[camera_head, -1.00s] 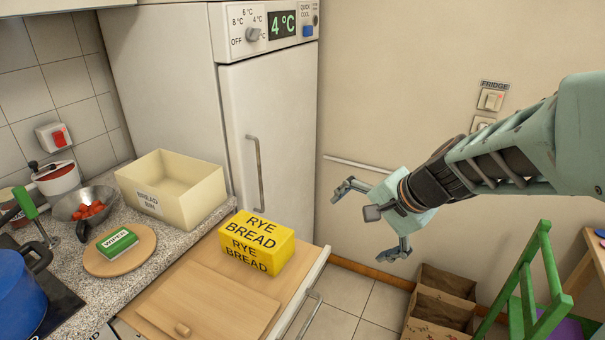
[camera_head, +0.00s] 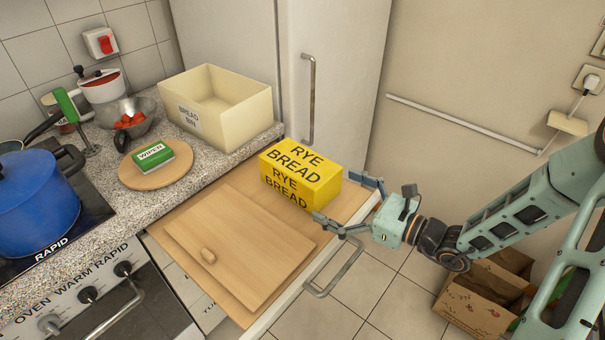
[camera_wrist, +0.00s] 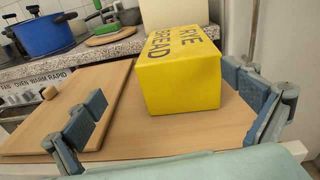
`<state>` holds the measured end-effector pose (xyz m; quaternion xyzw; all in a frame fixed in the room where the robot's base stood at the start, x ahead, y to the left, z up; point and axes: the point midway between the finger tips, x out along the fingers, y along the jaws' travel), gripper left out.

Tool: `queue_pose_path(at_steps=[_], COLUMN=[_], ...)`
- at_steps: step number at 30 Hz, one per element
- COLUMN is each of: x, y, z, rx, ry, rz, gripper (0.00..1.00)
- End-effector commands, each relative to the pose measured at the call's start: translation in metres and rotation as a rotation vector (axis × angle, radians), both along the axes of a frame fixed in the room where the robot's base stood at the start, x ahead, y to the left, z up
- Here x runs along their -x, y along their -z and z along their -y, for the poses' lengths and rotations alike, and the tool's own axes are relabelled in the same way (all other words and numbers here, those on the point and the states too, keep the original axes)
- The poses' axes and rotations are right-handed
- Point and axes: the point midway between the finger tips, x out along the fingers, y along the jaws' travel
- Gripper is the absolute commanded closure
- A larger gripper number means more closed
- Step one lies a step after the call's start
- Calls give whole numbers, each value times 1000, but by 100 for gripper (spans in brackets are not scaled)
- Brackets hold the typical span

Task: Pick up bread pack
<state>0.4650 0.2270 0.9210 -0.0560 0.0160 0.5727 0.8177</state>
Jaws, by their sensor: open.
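The bread pack is a yellow box lettered RYE BREAD (camera_head: 301,174). It lies on the wooden surface of a pulled-out drawer (camera_head: 340,198), close to its right end. In the wrist view the pack (camera_wrist: 182,84) stands ahead, between my two fingers and nearer the right one. My gripper (camera_head: 347,205) is open and empty at the right of the pack, its fingers spread to either side of the pack's near end. In the wrist view my gripper (camera_wrist: 165,120) shows both fingertips apart from the pack.
A wooden board with a knob (camera_head: 240,245) lies left of the pack. An open cream bread bin (camera_head: 235,125) stands on the counter behind. A white fridge (camera_head: 345,70) rises behind the drawer. The drawer handle (camera_head: 340,272) sticks out in front. Cardboard boxes (camera_head: 470,305) stand on the floor at right.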

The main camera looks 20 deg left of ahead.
Motion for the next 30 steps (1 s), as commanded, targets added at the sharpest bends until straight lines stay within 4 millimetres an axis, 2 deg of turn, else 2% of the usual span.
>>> queue_pose_path(at_steps=[3, 6, 13, 23, 30], x=[-11, -17, -31, -42, -58], y=[-5, -8, -9, -7, -3], z=[5, 1, -32, -54, -86], rx=[-88, -115, -115, -113, -113], ry=[63, 80, 78, 80, 79], rz=[-28, -36, -35, -34, -34], gripper=[0, 0, 0, 0, 0])
